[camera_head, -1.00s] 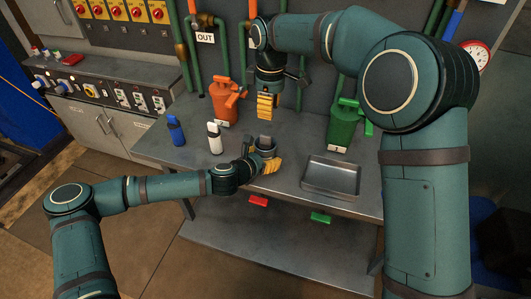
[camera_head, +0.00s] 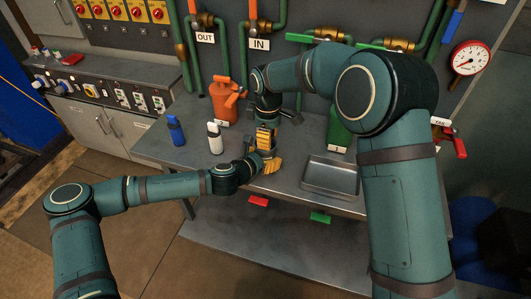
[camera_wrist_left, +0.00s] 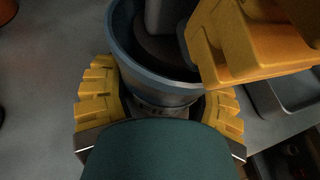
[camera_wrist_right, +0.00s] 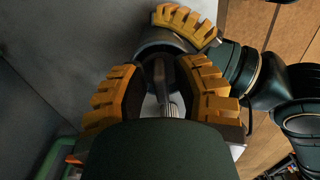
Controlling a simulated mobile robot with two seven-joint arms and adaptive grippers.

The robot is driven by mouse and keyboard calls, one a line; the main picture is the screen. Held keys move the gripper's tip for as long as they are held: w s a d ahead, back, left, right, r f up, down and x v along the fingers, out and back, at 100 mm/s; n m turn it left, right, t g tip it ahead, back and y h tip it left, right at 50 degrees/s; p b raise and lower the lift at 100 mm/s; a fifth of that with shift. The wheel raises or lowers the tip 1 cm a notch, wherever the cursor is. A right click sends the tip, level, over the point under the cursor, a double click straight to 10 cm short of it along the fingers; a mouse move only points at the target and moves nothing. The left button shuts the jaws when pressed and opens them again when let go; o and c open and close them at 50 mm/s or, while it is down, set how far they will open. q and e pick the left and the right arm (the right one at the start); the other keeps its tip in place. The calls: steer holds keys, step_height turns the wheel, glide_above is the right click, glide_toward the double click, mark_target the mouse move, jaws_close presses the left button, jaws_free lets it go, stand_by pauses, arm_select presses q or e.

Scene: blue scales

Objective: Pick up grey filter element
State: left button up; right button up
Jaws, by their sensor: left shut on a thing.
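My left gripper (camera_head: 268,164) is shut around a grey round cup (camera_wrist_left: 128,45) on the workbench; its yellow fingers press on both sides of the cup in the left wrist view. A grey filter element (camera_wrist_left: 165,16) stands inside the cup, on a dark round part. My right gripper (camera_head: 266,139) points down just above the cup. In the right wrist view its yellow fingers (camera_wrist_right: 160,72) are apart, on either side of the grey element in the cup; contact cannot be made out. In the head view the grippers hide most of the cup and the element.
A metal tray (camera_head: 329,192) lies right of the cup. A white bottle (camera_head: 215,140) and a blue bottle (camera_head: 176,131) stand to the left. An orange can (camera_head: 222,104) and a green can (camera_head: 338,132) stand behind. The bench front is clear.

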steer(key=shift+f, duration=0.35)
jaws_close()
step_height(320, 180, up, 18)
stand_by(0.6)
